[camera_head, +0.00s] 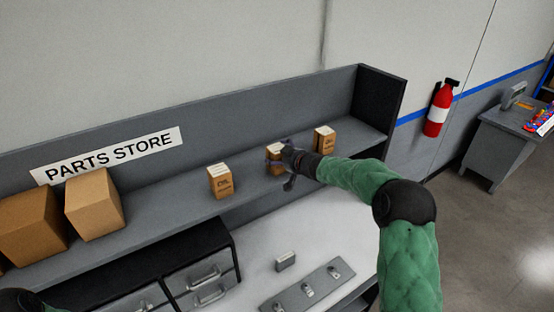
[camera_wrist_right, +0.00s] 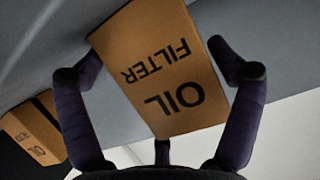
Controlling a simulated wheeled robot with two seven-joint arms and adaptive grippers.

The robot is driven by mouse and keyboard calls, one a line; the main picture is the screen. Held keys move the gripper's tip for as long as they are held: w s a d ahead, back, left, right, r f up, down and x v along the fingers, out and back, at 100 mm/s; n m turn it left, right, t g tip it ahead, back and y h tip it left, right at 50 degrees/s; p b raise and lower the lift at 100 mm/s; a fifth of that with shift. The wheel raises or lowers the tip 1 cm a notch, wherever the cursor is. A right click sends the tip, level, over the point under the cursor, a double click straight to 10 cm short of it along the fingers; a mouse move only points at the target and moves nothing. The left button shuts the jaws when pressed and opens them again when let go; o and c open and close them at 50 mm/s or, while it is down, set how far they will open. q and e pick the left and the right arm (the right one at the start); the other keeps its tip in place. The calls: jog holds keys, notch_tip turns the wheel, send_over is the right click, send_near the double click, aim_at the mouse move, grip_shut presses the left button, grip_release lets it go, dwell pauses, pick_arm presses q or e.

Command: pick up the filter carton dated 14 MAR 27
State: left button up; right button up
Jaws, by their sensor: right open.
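Three small brown cartons with white tops stand on the grey shelf: a left one (camera_head: 220,182), a middle one (camera_head: 274,154) and a right one (camera_head: 325,140). My right gripper (camera_head: 287,160) is at the middle carton and partly hides it. In the right wrist view, a carton marked OIL FILTER (camera_wrist_right: 165,70) fills the space between the open fingers of my right gripper (camera_wrist_right: 152,50). Gaps show beside both fingertips, so a firm grip is not visible. Another carton (camera_wrist_right: 35,130) shows at the left there. No date is readable on any carton. My left gripper is not visible.
Larger plain boxes (camera_head: 95,204) stand at the shelf's left under a PARTS STORE sign (camera_head: 110,155). The shelf (camera_head: 165,225) has a back panel and a right end wall. Below are a white worktop (camera_head: 335,235), a metal plate with fittings (camera_head: 308,288) and drawers (camera_head: 205,280).

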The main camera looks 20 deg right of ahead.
jog(key=shift+s+r, duration=0.1)
jog(key=shift+c, duration=0.9)
jog(key=c, duration=1)
jog(key=shift+o, duration=0.2)
